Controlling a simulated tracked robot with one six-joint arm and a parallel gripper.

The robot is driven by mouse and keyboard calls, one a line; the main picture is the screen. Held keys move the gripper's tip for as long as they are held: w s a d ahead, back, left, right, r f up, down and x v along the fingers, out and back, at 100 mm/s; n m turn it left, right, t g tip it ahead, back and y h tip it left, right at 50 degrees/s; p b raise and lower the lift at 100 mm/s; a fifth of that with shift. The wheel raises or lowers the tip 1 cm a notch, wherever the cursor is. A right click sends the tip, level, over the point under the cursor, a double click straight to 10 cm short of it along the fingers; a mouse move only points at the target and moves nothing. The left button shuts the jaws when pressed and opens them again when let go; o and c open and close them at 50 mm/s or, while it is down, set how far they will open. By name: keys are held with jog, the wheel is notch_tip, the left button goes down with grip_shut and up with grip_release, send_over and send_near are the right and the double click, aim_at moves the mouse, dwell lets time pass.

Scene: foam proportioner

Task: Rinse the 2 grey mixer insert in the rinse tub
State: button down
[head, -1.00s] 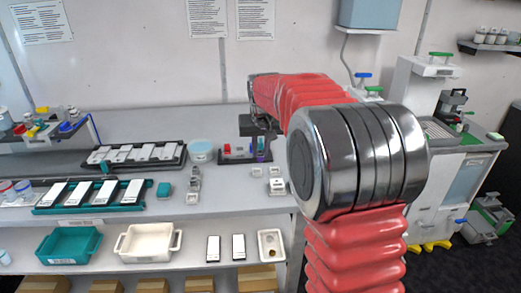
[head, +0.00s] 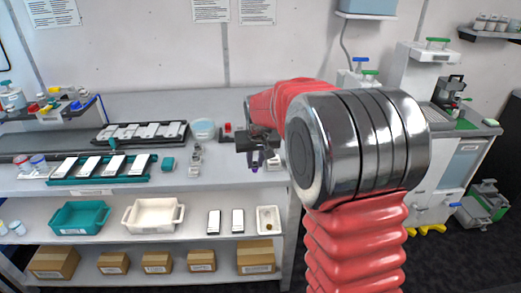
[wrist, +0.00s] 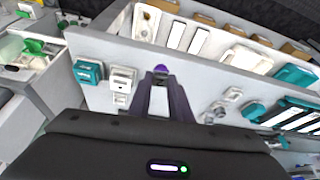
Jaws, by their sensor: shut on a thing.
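My gripper (head: 257,162) hangs over the right part of the bench, near its front edge. It is shut on a small piece (wrist: 160,70) with a purple tip, mostly hidden between the jaws. I cannot tell whether it is a grey mixer insert. Several small grey pieces (head: 195,160) stand on the bench left of my gripper; they also show in the wrist view (wrist: 218,112). A round pale-blue tub (head: 203,128) stands behind them. I cannot tell for sure whether it is the rinse tub.
White blocks (wrist: 122,80) sit on the bench close to my gripper. Trays of white plates (head: 100,168) lie at the left. A teal bin (head: 78,218) and a cream bin (head: 153,214) are on the shelf below. A white machine (head: 425,130) stands at the right.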

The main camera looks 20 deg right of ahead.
jog(key=s+a+f+n, duration=0.2)
jog(key=s+a+f, duration=0.5)
jog(key=a+f, duration=0.2)
jog(key=shift+s+a+f+y, duration=0.15)
jog(key=shift+s+f+y, duration=0.15)
jog(key=shift+y, duration=0.1)
